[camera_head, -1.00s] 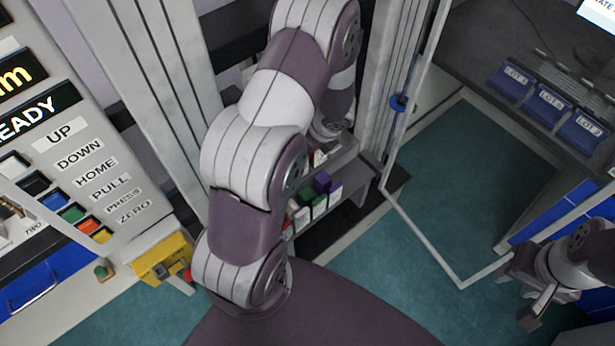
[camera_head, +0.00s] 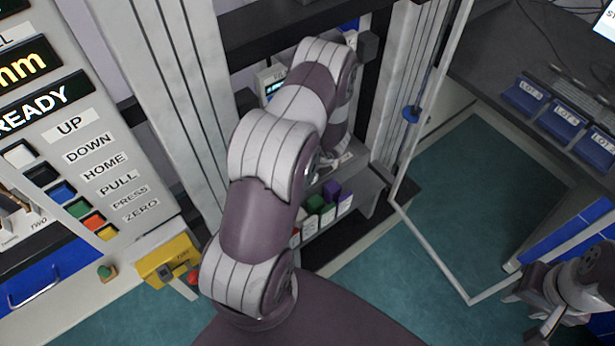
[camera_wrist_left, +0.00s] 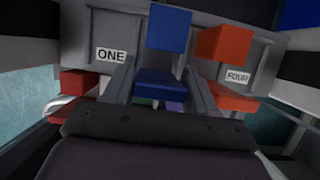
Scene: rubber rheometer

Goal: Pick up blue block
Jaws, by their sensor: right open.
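In the left wrist view a blue block (camera_wrist_left: 168,30) stands upright near the middle, with a lower blue surface (camera_wrist_left: 158,84) beneath it. An orange-red block (camera_wrist_left: 227,42) is just right of it. Grey upright pieces flank the lower blue surface; I cannot tell whether they are my left gripper's fingers or parts of the rack. In the head view my left arm reaches into the machine frame and hides its own gripper and the blue block. My right gripper (camera_head: 532,316) is open and empty at the lower right, far from the blocks.
Labels ONE (camera_wrist_left: 111,55) and FOUR (camera_wrist_left: 237,76) mark the grey rack. Green (camera_head: 315,202) and purple (camera_head: 332,190) blocks sit by the left arm. A button panel (camera_head: 85,150) and yellow box (camera_head: 165,258) are at left. Blue LOT bins (camera_head: 562,118) stand at right.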

